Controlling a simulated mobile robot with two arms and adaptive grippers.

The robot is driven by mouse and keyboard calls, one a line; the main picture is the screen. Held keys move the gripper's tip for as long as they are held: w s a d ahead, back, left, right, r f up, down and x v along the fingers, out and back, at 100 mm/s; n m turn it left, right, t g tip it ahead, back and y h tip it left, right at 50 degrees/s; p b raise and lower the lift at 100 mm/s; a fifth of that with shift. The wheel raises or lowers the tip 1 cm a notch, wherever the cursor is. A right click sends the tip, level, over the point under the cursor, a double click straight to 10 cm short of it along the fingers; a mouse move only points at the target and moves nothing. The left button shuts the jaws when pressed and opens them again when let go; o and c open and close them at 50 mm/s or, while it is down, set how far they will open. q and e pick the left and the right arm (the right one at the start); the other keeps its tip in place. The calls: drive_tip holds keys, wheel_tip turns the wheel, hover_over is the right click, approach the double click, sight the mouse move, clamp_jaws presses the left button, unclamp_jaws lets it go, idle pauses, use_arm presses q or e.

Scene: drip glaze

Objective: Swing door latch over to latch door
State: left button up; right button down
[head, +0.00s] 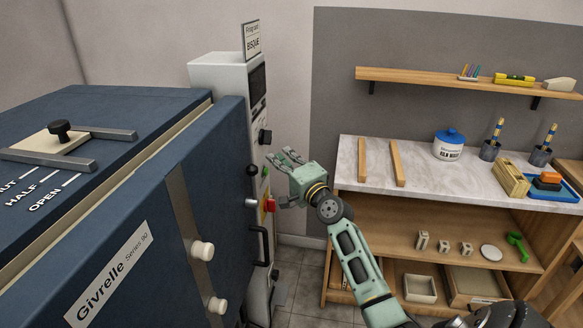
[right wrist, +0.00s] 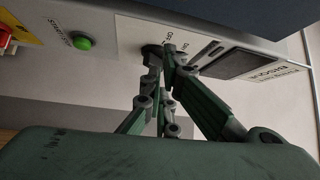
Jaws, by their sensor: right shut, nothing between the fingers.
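The blue kiln door (head: 150,215) fills the lower left of the head view, with a pale strip along its top between it and the kiln body. A black ball knob (head: 252,170), a pale-ended lever (head: 251,203) and a black pull handle (head: 262,248) show at its right edge; I cannot tell which is the latch. My right gripper (head: 281,158) is shut and empty beside the control column. My left gripper is out of view.
The control column (head: 222,72) carries a green button (right wrist: 82,43) and a red switch on yellow (head: 269,205). White knobs (head: 203,250) stick out of the door front. A marble-topped bench (head: 375,150) with jars and tools stands at right. Some floor (head: 300,275) shows between.

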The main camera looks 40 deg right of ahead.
drive_tip(key=a, duration=0.1)
drive_tip(key=a+p, duration=0.1)
drive_tip(key=s+a, duration=0.1)
drive_tip(key=a, duration=0.1)
drive_tip(key=shift+f, duration=0.35)
drive_tip(key=shift+d, duration=0.1)
drive_tip(key=shift+s, duration=0.1)
